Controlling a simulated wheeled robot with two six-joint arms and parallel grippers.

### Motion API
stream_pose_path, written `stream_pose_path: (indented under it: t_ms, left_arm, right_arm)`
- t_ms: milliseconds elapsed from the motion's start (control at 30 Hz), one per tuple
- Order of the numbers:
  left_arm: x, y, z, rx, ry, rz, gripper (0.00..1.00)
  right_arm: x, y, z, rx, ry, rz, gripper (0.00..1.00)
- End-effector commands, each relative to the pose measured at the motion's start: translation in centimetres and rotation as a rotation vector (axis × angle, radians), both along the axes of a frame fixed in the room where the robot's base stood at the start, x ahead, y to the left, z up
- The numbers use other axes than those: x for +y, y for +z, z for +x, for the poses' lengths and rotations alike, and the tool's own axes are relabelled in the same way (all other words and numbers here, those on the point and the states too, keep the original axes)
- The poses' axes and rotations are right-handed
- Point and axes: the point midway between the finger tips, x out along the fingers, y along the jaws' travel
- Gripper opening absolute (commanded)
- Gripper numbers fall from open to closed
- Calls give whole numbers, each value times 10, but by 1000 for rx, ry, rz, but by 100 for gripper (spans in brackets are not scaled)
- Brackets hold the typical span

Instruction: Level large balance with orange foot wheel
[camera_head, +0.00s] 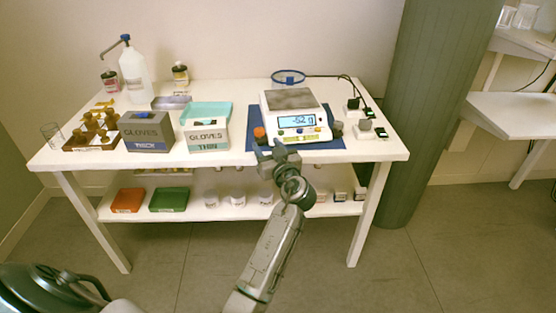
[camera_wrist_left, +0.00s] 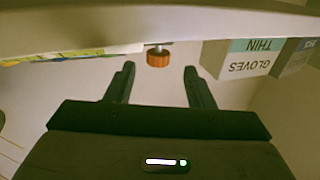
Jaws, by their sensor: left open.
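The large balance (camera_head: 294,112) is white with a grey pan and a lit display, and stands on a blue mat (camera_head: 335,141) at the table's right half. Its orange foot wheel (camera_head: 259,132) shows at the front left corner. In the left wrist view the orange wheel (camera_wrist_left: 158,58) sits on a short metal stem, just beyond and between the fingertips. My left gripper (camera_head: 276,153) is at the table's front edge, close in front of the wheel. In the left wrist view the left gripper (camera_wrist_left: 158,76) is open with nothing between its fingers. My right gripper is not seen.
A thin-gloves box (camera_head: 207,138) and a thick-gloves box (camera_head: 147,132) stand left of the balance. Small dark devices (camera_head: 366,113) with cables are to its right. A bottle rack (camera_head: 94,130) and wash bottle (camera_head: 132,70) are at the table's left. A lower shelf holds trays and cups.

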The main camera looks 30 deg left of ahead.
Motion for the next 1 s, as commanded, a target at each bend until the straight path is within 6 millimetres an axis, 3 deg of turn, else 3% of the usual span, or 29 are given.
stream_pose_path:
  t_ms: [33,300,1000]
  left_arm:
    - [-7,-4,2,-4,33,-11,48]
    - [-29,7,-1,-4,166,-37,48]
    - [-33,12,-3,-3,194,-41,48]
  right_arm:
    - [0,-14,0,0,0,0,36]
    - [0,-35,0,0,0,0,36]
    - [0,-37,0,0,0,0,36]
